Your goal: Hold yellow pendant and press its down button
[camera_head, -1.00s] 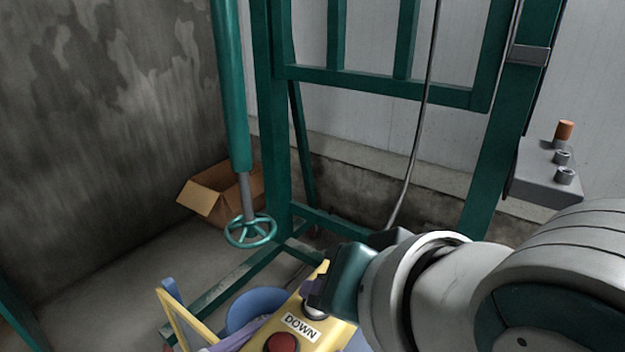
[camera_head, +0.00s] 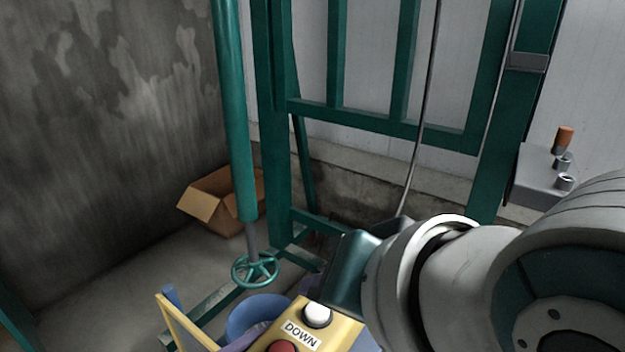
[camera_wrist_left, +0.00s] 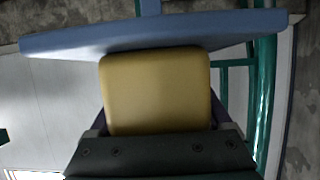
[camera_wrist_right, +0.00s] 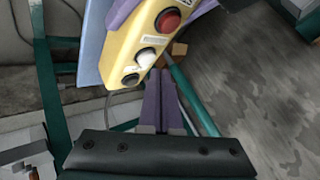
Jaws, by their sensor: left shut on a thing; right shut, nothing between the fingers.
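The yellow pendant (camera_head: 342,331) is at the bottom of the head view, tilted, with a DOWN label, a white button (camera_head: 317,315) and a red button (camera_head: 282,347). My left gripper (camera_wrist_left: 158,120) is shut on the pendant, whose plain yellow back (camera_wrist_left: 157,85) fills the space between its fingers. My right gripper (camera_wrist_right: 162,98) is shut and empty. In the right wrist view its purple fingertips are beside the pendant's end (camera_wrist_right: 122,72), near the white button (camera_wrist_right: 146,57) but not over it. In the head view those fingers are mostly hidden behind the pendant and wrist.
A green frame (camera_head: 380,122) and a post with a handwheel (camera_head: 255,271) stand ahead. A cardboard box (camera_head: 225,205) is by the wall. A blue rounded object (camera_head: 255,312) is behind the pendant. A grey box (camera_head: 540,178) with knobs is at right.

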